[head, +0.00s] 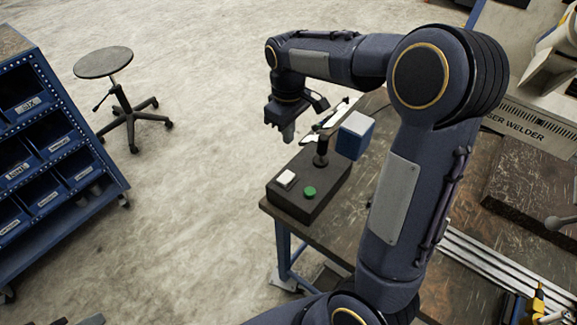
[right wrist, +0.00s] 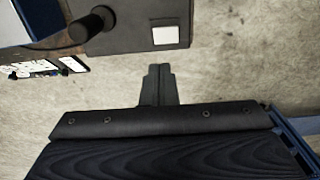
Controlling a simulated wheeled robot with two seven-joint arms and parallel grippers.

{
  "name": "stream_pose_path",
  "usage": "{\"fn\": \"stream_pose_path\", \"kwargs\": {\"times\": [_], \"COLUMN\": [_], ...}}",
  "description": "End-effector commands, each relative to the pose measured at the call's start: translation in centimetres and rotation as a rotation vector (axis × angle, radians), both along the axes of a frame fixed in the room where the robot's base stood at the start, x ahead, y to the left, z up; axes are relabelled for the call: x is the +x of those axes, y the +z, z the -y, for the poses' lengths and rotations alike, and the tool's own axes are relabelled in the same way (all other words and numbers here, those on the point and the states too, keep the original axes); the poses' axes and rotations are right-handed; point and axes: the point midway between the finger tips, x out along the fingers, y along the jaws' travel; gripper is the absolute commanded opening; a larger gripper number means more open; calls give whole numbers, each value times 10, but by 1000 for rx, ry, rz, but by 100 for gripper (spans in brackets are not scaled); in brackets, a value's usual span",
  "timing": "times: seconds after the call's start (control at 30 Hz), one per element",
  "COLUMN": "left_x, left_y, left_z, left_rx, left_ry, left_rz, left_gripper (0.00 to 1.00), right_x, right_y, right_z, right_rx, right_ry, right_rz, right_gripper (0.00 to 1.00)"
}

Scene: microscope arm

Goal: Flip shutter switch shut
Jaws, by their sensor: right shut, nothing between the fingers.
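A dark box-shaped base (head: 325,192) stands near the corner of the worktable. A white square switch (head: 286,179) is on its top at the left, beside a round green button (head: 309,193). I cannot tell the switch's position. A black post rises behind them, with a flat arm and a blue-and-white block (head: 355,136) on top. My right gripper (head: 288,133) is shut and empty, pointing down beyond the base. In the right wrist view its closed fingers (right wrist: 158,70) are apart from the white switch (right wrist: 165,36). My left gripper is out of view.
A blue bin rack (head: 55,140) stands at the left, with a round stool (head: 104,63) near it on open floor. The worktable (head: 525,180) extends right, holding metal rails and a laser welder (head: 530,125). My right arm hides part of the table.

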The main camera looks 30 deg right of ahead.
Motion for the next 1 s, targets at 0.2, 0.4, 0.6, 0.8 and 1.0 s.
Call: {"fn": "stream_pose_path", "kwargs": {"times": [0.2, 0.4, 0.6, 0.8, 1.0], "left_x": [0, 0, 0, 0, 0], "left_y": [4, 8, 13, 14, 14], "left_z": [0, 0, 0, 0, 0], "left_rx": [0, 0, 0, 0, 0], "left_ry": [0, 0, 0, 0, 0], "left_rz": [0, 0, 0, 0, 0], "left_gripper": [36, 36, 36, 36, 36], "right_x": [-2, -2, -1, -1, 0], "right_y": [-43, -86, -115, -127, -128], "right_z": [0, 0, 0, 0, 0], "right_rx": [0, 0, 0, 0, 1], "right_ry": [0, -1, -1, -1, -1], "right_rz": [-8, -8, -4, -2, 0], "right_gripper": [0, 0, 0, 0, 0]}}
